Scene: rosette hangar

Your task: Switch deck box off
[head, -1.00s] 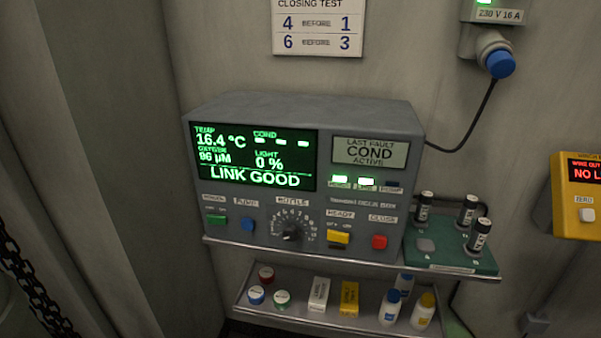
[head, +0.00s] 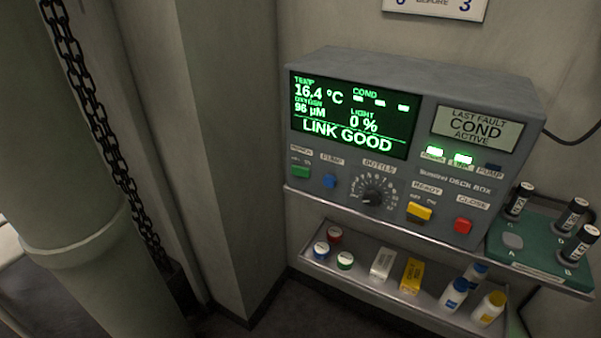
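The deck box (head: 400,150) is a grey console on a wall shelf in the head view. Its green screen (head: 353,117) is lit and reads LINK GOOD, 16.4 °C and light 0 %. Two green lamps (head: 448,155) glow at its right; the pump lamp beside them is dark. On the front are a green power switch (head: 301,171), a blue pump button (head: 329,181), a bottle dial (head: 372,197), a yellow ready switch (head: 419,211) and a red close button (head: 463,226). Neither of my grippers is in view.
A green tray (head: 540,262) with several dark-capped bottles stands right of the box. A lower shelf (head: 375,286) holds jars, small cartons and bottles. A thick pipe (head: 75,170) and a hanging chain (head: 95,120) are at the left. Floor shows below the shelf.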

